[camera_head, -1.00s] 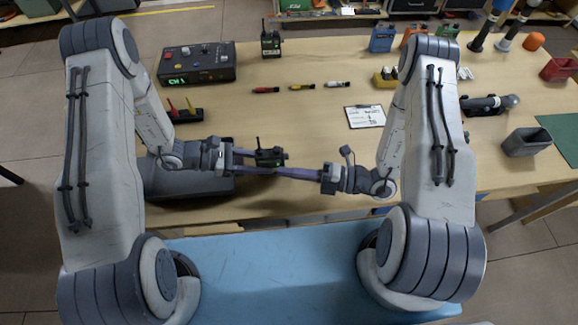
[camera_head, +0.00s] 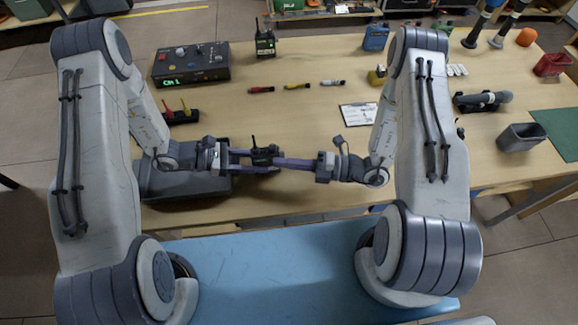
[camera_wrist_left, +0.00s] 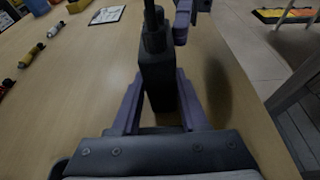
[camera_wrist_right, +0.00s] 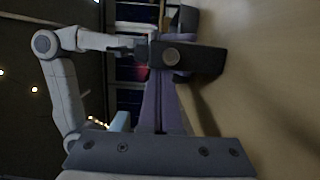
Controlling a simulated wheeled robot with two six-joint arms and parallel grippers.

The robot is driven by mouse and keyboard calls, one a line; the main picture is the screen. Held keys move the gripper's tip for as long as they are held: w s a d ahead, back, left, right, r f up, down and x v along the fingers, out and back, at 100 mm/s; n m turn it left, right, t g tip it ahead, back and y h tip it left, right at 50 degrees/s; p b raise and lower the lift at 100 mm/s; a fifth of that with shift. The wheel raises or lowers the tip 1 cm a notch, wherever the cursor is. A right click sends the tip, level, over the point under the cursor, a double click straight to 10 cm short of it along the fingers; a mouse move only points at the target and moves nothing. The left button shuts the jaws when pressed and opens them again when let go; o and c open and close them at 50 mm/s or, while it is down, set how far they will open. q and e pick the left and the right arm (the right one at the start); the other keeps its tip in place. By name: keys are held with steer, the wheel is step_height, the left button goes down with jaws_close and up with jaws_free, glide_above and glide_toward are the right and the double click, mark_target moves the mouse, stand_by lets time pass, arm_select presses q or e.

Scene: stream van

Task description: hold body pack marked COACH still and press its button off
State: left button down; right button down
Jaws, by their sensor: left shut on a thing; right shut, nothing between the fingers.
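A black body pack (camera_head: 263,158) with a stub antenna is held above the near edge of the table. My left gripper (camera_head: 262,154) is shut on it; the left wrist view shows the pack (camera_wrist_left: 157,80) upright between the purple fingers. My right gripper (camera_head: 278,162) is shut and empty, its tips at the pack's right side. In the right wrist view the pack (camera_wrist_right: 208,60) lies across the fingertips, with a round grey button (camera_wrist_right: 171,55) just beyond them. I cannot tell whether the tips touch it. No marking is readable on the pack.
A second pack (camera_head: 265,42) with a green light stands at the back, beside a control box (camera_head: 190,66) reading CH 1. A dark grey tray (camera_head: 185,186) lies under my left gripper. Several coloured connectors and a clipboard (camera_head: 357,116) lie mid-table. A grey bin (camera_head: 521,138) is right.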

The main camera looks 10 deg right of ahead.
arm_select(q)
steer(key=shift+s, duration=0.25)
arm_select(e)
steer(key=s, duration=0.4)
steer(key=shift+d, duration=0.35)
arm_select(q)
steer(key=shift+w, duration=0.1)
arm_select(e)
steer(key=v, duration=0.9)
steer(key=shift+s+d, duration=0.15)
steer(key=shift+d, duration=0.05)
arm_select(q)
steer(key=shift+c, duration=1.8)
jaws_free()
